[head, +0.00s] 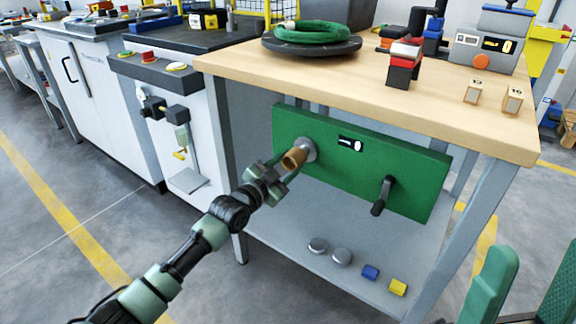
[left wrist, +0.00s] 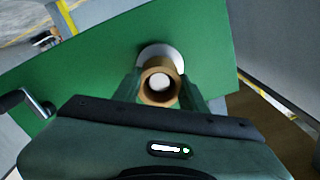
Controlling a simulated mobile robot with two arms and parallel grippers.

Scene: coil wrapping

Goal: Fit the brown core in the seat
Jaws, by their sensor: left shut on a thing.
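The brown core (head: 293,159) is a short hollow tube held between the fingers of my left gripper (head: 281,172). It is in front of the pale round seat (head: 310,149) on the green panel (head: 405,167). In the left wrist view the core (left wrist: 147,90) overlaps the seat's white disc (left wrist: 161,53), and a pale round shape shows through its bore. I cannot tell whether the core touches the seat or is around its middle. My right gripper (head: 528,262) is at the lower right, its two green fingers apart with nothing between them.
A crank handle (head: 382,195) sticks out of the panel right of the seat. Above is a wooden tabletop (head: 365,88) with a green coil (head: 312,32) on a dark turntable.

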